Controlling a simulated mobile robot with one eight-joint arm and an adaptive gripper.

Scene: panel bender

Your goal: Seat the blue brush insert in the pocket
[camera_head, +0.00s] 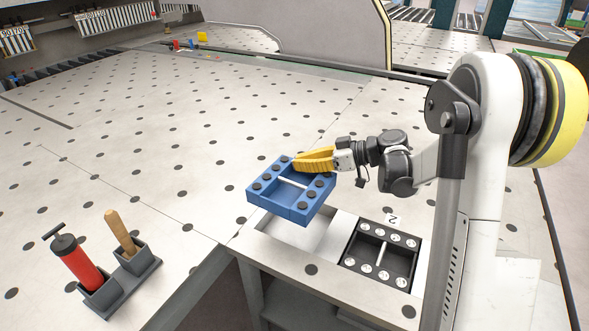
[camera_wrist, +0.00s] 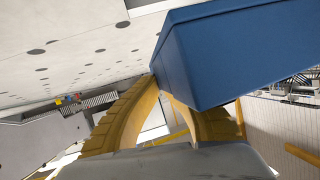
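The blue brush insert (camera_head: 291,186), a rectangular frame with a crossbar and dark round studs, is above the table in the head view, slightly tilted. The open pocket (camera_head: 300,236) is a pale rectangular recess below and partly behind it. My gripper (camera_head: 308,160) has yellow fingers shut on the insert's far right side. In the wrist view, the blue insert (camera_wrist: 235,55) fills the upper right, its corner by the yellow fingertips (camera_wrist: 157,85). The insert hides the pocket's far left part and the exact finger contact.
A black insert (camera_head: 379,256) with pale studs sits right of the pocket, near a "2" label (camera_head: 393,219). A grey holder (camera_head: 133,276) with a red-bodied tool (camera_head: 80,266) and wooden handle (camera_head: 121,232) stands front left. The perforated table (camera_head: 150,120) is largely clear.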

